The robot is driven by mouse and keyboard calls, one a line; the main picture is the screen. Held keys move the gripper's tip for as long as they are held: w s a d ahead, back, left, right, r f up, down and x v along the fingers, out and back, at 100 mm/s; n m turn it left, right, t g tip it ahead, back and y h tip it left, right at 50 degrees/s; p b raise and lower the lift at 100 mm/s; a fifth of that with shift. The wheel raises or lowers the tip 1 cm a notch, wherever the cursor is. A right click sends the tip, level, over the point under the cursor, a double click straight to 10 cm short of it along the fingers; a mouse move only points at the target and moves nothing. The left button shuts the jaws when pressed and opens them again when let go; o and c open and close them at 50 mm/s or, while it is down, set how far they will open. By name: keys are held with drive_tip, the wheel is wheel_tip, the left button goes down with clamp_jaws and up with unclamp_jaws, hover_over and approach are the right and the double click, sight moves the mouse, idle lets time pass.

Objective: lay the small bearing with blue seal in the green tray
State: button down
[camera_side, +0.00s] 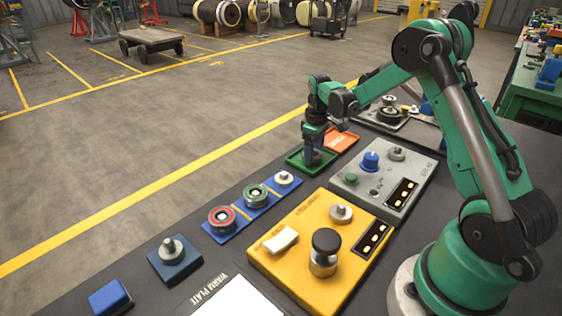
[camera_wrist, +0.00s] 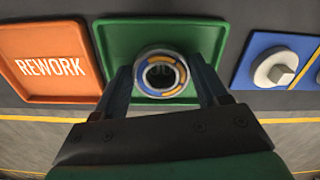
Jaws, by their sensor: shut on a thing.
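The small bearing with blue seal (camera_wrist: 162,75) shows in the wrist view as a metal ring with a blue and orange face and a dark bore. My gripper (camera_wrist: 165,82) is shut on it, one finger on each side. The bearing is over the green tray (camera_wrist: 108,35), inside its outline in the wrist view. In the side view my gripper (camera_side: 312,158) points down into the green tray (camera_side: 294,160), and its fingers hide the bearing there. I cannot tell whether the bearing touches the tray floor.
The orange REWORK tray (camera_wrist: 50,88) lies beside the green tray. A blue rack (camera_side: 240,208) holds a red-sealed bearing (camera_side: 222,219), a green-sealed bearing (camera_side: 256,194) and a bare post (camera_side: 284,178). A grey panel (camera_side: 400,205) and a yellow panel (camera_side: 285,275) with knobs stand close by.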

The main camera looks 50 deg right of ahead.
drive_tip(key=shift+f, duration=0.15)
drive_tip(key=shift+c, duration=1.6)
unclamp_jaws()
wheel_tip(320, 180, up, 11)
drive_tip(key=s+a+r+t, duration=0.3)
drive_tip(key=a+r, duration=0.2)
drive_tip(key=a, duration=0.4)
drive_tip(key=s+a+f+m+t, duration=0.2)
drive_tip(key=s+a+t, duration=0.2)
drive_tip(key=s+a, duration=0.3)
drive_tip(key=shift+s+a+f, duration=0.15)
drive_tip(key=shift+a+f, duration=0.25)
drive_tip(key=shift+a, duration=0.4)
